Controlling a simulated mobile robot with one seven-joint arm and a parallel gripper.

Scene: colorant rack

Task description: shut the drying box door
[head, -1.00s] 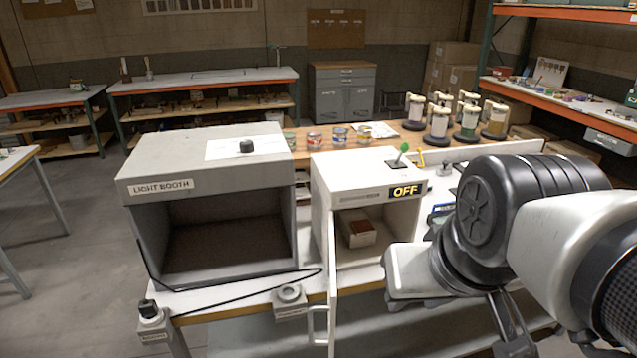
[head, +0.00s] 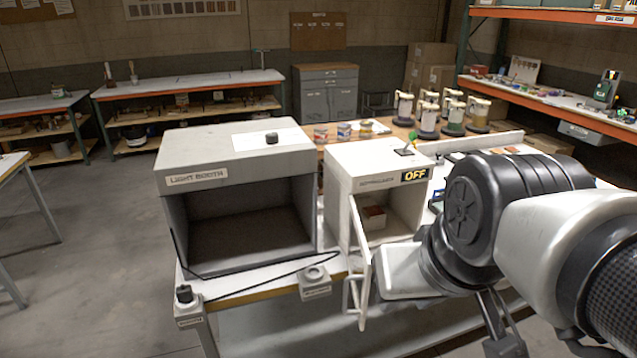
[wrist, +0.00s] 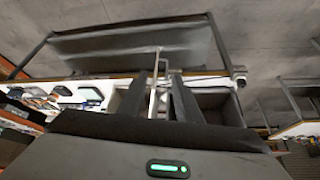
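The drying box (head: 372,165) is the white box marked OFF, right of centre in the head view. Its door (head: 359,245) is hinged on the box's left side and stands open, angled out toward me. The door handle (head: 352,302) is on the door's outer left face. My gripper's white housing shows just right of the door in the head view, but its fingers cannot be made out there. In the wrist view, my gripper (wrist: 160,82) has two dark fingers spread apart, with the thin white door (wrist: 154,88) showing between them. Contact with the door is unclear.
The grey light booth (head: 240,150) stands left of the drying box. A knob unit (head: 315,280) sits at the table's front edge near the door. A small box (head: 374,216) lies inside the drying box. Several canisters (head: 429,115) stand behind. Open floor lies at left.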

